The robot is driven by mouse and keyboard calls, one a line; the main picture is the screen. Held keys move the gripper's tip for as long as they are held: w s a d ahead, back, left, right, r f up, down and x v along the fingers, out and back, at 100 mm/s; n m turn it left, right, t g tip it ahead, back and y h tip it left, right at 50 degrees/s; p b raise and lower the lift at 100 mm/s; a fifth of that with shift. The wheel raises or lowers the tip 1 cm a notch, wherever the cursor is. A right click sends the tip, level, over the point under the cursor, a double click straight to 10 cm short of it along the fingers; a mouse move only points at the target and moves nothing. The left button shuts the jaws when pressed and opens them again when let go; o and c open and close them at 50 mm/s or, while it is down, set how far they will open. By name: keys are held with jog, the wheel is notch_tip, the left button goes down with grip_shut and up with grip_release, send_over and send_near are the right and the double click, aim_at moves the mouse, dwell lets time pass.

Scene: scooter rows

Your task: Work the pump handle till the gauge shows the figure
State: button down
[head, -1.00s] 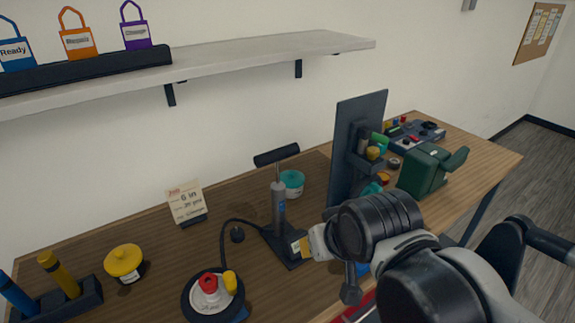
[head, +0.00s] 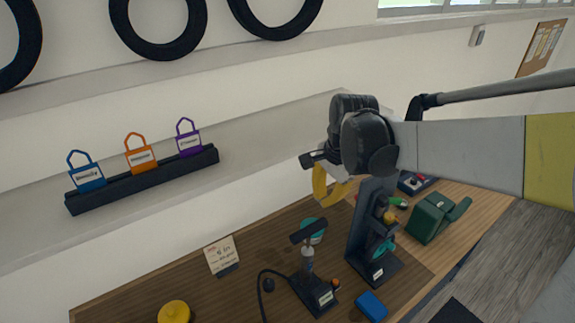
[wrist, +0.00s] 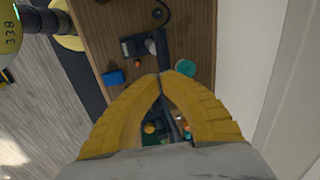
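The pump stands upright on the bench, with a black T-shaped handle (head: 309,231) on top and a dark base (head: 309,298). A small pale face on the base may be the gauge (head: 326,298); I cannot read it. My gripper (head: 320,204) is raised above the bench, up and right of the handle in the head view and clear of it. In the wrist view the yellow fingers (wrist: 161,76) come together at their tips with nothing between them. The handle (wrist: 162,45) shows beyond them. A note card (head: 222,256) stands left of the pump, its writing too small to read surely.
A dark upright rack (head: 369,225) stands right of the pump, with a green case (head: 432,217) beyond. A blue block (head: 371,306) lies near the front. A teal-lidded jar (head: 314,227) is behind the handle. A yellow-lidded jar (head: 174,313) sits left. A wall shelf (head: 255,145) overhangs the bench.

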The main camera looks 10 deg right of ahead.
aim_at(313, 230)
jog(key=shift+w+r, duration=0.15)
dwell(0.3)
jog(key=x, duration=1.4)
jog(key=b+x, duration=0.2)
jog(key=s+b+x, duration=0.1)
jog(key=b+x, duration=0.5)
jog(key=shift+s+d+f, duration=0.25)
jog(key=shift+s+f, duration=0.1)
jog(key=shift+s, duration=0.05)
jog(key=shift+r, duration=0.15)
